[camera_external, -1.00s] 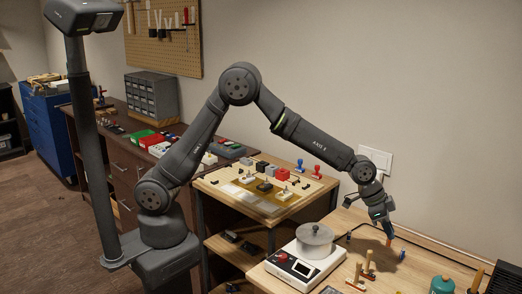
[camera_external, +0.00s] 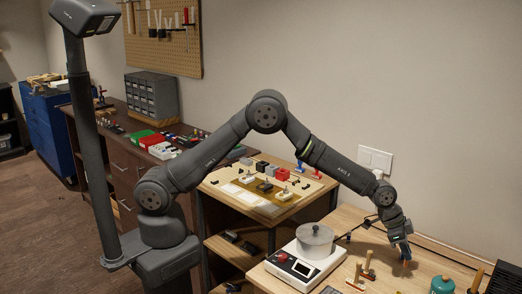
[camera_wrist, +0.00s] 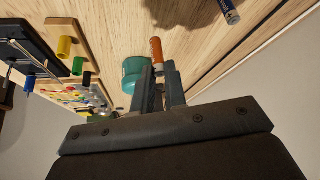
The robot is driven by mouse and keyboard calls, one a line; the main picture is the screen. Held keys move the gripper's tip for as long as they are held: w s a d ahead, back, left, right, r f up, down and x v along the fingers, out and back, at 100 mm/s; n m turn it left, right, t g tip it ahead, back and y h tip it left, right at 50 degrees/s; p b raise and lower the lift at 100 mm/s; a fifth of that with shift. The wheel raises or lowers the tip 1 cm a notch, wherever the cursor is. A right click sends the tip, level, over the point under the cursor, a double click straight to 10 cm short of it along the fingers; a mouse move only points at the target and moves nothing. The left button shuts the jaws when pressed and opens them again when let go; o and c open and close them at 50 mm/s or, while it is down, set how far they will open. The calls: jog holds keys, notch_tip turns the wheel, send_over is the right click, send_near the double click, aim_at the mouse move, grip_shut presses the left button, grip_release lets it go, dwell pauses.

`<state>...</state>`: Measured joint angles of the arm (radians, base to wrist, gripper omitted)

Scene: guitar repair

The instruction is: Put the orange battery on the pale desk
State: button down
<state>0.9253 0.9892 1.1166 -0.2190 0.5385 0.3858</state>
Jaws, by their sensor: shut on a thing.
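My gripper (camera_external: 402,250) is over the pale wooden desk (camera_external: 345,222) at the right of the external view. In the wrist view, the orange battery (camera_wrist: 156,48) is a short cylinder sticking out between the fingertips of my gripper (camera_wrist: 162,72), which is shut on it. In the external view only a small orange bit shows below the fingers. The pale desk fills the top of the wrist view (camera_wrist: 110,25). I cannot tell whether the battery's tip touches the desk.
A blue battery (camera_wrist: 229,12) lies on the desk. A teal canister (camera_wrist: 133,76) stands behind the fingers, also at the external view's bottom right (camera_external: 442,285). A white hot plate with a pot (camera_external: 315,240) and a wooden peg stand (camera_external: 360,275) are to the left.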

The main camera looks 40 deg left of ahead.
jog(key=shift+w+f, duration=0.2)
jog(key=shift+f, duration=1.95)
jog(key=shift+f, duration=0.1)
jog(key=c, duration=1.5)
grip_release()
jog(key=shift+o, duration=0.2)
jog(key=shift+r, duration=0.2)
jog(key=v, duration=1.2)
jog(key=shift+f, duration=0.2)
